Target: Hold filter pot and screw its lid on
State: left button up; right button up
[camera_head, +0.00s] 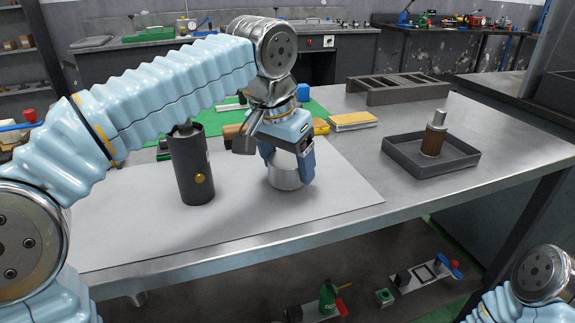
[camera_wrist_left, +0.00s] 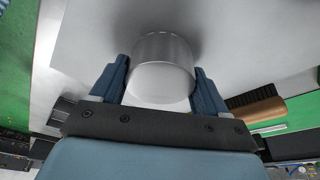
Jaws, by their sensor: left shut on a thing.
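A silver-grey cylindrical pot (camera_head: 284,178) stands on the pale mat on the bench. My left gripper (camera_head: 287,165) points down over it, with its blue fingers shut on opposite sides of the pot. In the left wrist view the pot (camera_wrist_left: 163,62) sits between the two fingers (camera_wrist_left: 160,85), with its pale round end towards the camera. I cannot tell whether that end is a lid or the pot's own top. No separate lid can be made out. My right gripper is out of view; only part of my right arm shows at the lower right.
A dark cylinder (camera_head: 190,168) with a yellow fitting stands left of the pot. A dark tray (camera_head: 450,160) at the right holds a brown and silver part (camera_head: 434,138). A yellow block (camera_head: 352,121) and a wood-handled brush (camera_wrist_left: 258,110) lie behind. The mat's front right (camera_head: 340,195) is clear.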

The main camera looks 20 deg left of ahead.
pick_arm(q)
jog(key=s+r, duration=1.2)
jog(key=s, duration=0.2)
jog(key=shift+p, duration=0.45)
jog(key=shift+a, duration=0.1)
